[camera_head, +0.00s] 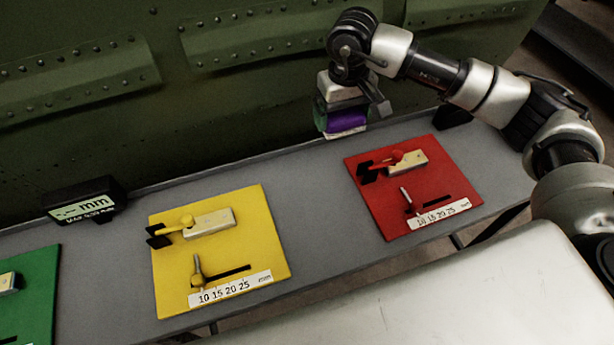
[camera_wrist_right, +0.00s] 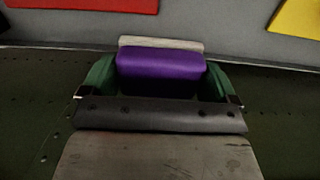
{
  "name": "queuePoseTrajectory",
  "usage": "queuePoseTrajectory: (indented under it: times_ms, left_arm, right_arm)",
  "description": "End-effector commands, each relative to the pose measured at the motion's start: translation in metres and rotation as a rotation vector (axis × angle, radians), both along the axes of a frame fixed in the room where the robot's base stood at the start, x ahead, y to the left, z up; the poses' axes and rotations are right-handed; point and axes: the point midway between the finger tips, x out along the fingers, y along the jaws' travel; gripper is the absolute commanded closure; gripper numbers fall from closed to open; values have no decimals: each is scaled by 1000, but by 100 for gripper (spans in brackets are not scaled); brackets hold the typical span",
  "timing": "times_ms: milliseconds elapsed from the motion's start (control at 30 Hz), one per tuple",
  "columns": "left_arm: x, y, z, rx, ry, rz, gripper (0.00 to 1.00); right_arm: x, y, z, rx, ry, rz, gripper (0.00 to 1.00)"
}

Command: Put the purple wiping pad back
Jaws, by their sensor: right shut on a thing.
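The purple wiping pad (camera_head: 345,121) is in my right gripper (camera_head: 341,112), in front of the green fuselage skin and above the back edge of the grey bench. In the right wrist view the purple pad (camera_wrist_right: 160,72) sits between the two green fingers of my right gripper (camera_wrist_right: 158,82), with a pale strip along its far side. The gripper is shut on it. I cannot tell whether the pad touches the bench edge or the skin. My left gripper is not in view.
The grey bench (camera_head: 300,205) carries a red board (camera_head: 434,184), a yellow board (camera_head: 165,280) and a green board (camera_head: 40,300), each with clamp-like fixtures. A black display (camera_head: 85,198) stands at the bench's back left. The riveted green fuselage (camera_head: 230,90) rises behind.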

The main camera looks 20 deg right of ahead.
Motion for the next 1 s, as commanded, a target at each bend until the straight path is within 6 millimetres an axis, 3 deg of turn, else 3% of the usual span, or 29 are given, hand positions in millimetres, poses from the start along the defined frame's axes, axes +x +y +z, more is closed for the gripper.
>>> queuePoseTrajectory:
  times_ms: [200, 400, 633, 900, 1000]
  left_arm:
    - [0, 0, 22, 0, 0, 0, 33]
    - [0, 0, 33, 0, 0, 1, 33]
    - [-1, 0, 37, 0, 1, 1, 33]
    - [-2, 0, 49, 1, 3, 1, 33]
    - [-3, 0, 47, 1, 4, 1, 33]
  right_arm:
    - [-24, 48, -26, 3, 5, 8, 32]
    - [-39, 80, -49, 2, 3, 4, 32]
    - [-43, 88, -61, 0, 1, 1, 32]
    - [-43, 88, -95, 0, 3, -1, 32]
    - [-42, 88, -97, 0, -1, 1, 32]
